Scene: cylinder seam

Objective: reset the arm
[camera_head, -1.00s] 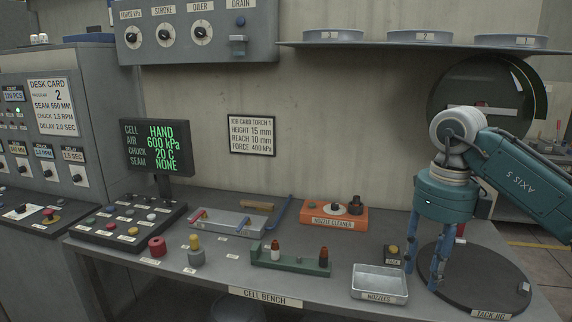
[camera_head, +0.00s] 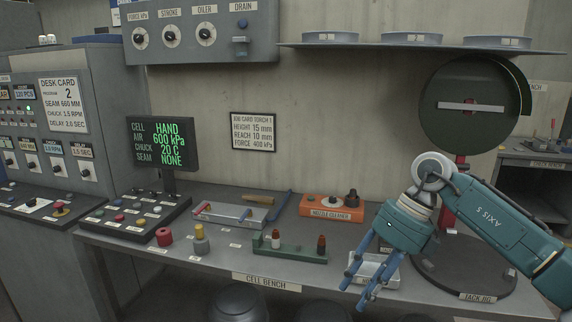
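My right arm comes in from the right, a teal arm marked AXIS 5. Its gripper (camera_head: 362,293) has blue fingers pointing down and left, in front of the nozzles tray (camera_head: 385,283). The fingers stand apart with nothing seen between them. They cover part of the tray, and I cannot tell whether they touch it. My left gripper is not in view.
The cell bench (camera_head: 215,265) carries a green nozzle rack (camera_head: 290,250), an orange nozzle cleaner (camera_head: 330,208), a grey tool tray (camera_head: 228,217) and a button panel (camera_head: 135,215). The round tack jig (camera_head: 465,275) stands at the right. A shelf (camera_head: 420,47) hangs above.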

